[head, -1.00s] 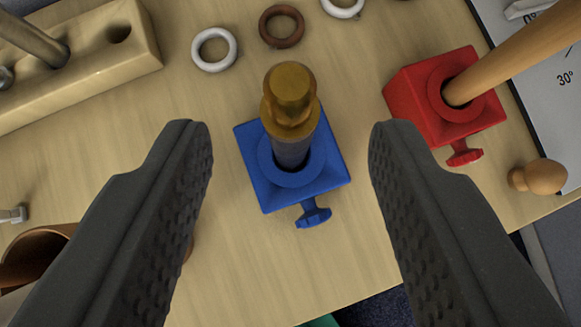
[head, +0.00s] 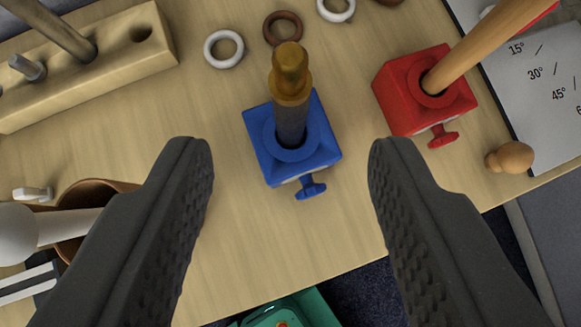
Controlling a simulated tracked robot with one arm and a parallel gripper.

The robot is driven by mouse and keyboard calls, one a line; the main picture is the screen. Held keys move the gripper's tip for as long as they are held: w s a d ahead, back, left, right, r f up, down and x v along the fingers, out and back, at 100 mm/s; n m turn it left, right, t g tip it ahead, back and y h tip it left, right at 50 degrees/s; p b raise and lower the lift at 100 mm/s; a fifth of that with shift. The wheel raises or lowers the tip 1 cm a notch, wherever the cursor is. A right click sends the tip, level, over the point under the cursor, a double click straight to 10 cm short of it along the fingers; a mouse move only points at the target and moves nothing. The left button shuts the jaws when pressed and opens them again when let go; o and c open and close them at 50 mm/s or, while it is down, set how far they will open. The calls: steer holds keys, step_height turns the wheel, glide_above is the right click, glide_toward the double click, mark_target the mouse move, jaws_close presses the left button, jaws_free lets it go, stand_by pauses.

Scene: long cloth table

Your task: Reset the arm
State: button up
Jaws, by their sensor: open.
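My gripper (head: 290,150) is open and empty, its two dark textured fingers spread wide in the lower half of the head view. Beyond and between the fingertips stands a blue square base (head: 318,145) with a blue side knob (head: 311,188). A brass-topped dark post (head: 291,95) stands in its round socket. The fingers do not touch the base or the post.
A red base (head: 398,97) with a wooden rod (head: 485,45) stands right. A wooden rack (head: 100,65) with metal pegs is upper left. White (head: 223,63) and brown rings lie behind. A brown cup (head: 85,190) is left. The table edge and a green container (head: 315,308) are below.

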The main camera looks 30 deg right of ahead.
steer(key=a+r+n+t+y+b, duration=0.3)
steer(key=a+r+n+t+b, duration=0.25)
steer(key=a+r, duration=1.9)
steer(key=s+a+r+n+t+y+b, duration=0.1)
steer(key=s+a+r+t+y, duration=0.1)
steer(key=s+a+r, duration=0.4)
step_height(320, 180, up, 2)
steer(key=shift+s+a+r, duration=0.1)
steer(key=shift+s+a, duration=0.3)
steer(key=shift+a, duration=0.6)
steer(key=shift+t, duration=0.25)
